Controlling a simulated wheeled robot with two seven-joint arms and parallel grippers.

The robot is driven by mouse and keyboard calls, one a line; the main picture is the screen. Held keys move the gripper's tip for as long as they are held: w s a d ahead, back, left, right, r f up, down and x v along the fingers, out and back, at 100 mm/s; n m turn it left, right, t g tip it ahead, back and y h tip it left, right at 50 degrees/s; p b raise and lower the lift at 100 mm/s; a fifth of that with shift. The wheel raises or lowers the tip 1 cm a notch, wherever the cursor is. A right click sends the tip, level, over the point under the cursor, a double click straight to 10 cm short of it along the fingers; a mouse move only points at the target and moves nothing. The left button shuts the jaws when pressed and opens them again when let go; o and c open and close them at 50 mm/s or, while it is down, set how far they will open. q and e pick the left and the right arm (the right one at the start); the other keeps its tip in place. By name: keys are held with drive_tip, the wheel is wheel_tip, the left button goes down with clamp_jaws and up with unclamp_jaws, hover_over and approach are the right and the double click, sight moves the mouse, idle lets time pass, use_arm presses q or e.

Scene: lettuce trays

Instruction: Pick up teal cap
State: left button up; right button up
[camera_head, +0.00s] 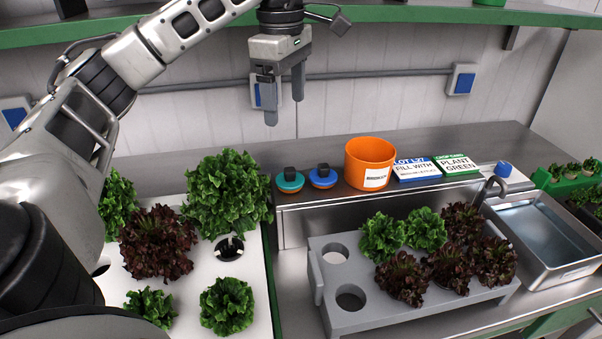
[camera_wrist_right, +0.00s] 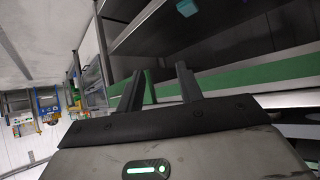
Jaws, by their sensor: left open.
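The teal cap (camera_head: 290,182), with a dark knob on top and an orange underside, sits on the raised steel ledge behind the planting trays in the head view. A similar blue cap (camera_head: 323,177) stands just right of it, and an orange bucket (camera_head: 369,163) is further right. My left gripper (camera_head: 284,106) is open and empty, pointing down, above the teal cap in the picture and clearly apart from it. My right gripper (camera_wrist_right: 160,69) shows in the right wrist view with its fingers apart and nothing between them.
A grey tray (camera_head: 375,321) with lettuces and two visible empty holes stands in front of the ledge. A white planting board (camera_head: 257,305) with lettuces is at left. Two label signs (camera_head: 416,169) lie right of the bucket. A green-edged shelf (camera_head: 420,14) runs overhead.

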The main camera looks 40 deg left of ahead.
use_arm(q)
drive_tip(key=b, duration=0.5)
hover_over(288, 169)
wheel_tip(288, 169, down, 10)
drive_tip(key=shift+s+r, duration=0.1)
drive_tip(key=shift+s, duration=0.05)
wheel_tip(288, 169, down, 5)
drive_tip(key=shift+p, duration=0.4)
drive_tip(key=shift+f, duration=0.25)
drive_tip(key=c, duration=1)
use_arm(e)
drive_tip(key=shift+a+f, duration=0.25)
drive_tip(key=shift+f, duration=0.3)
drive_tip(key=shift+a+f, duration=0.2)
drive_tip(key=shift+f, duration=0.3)
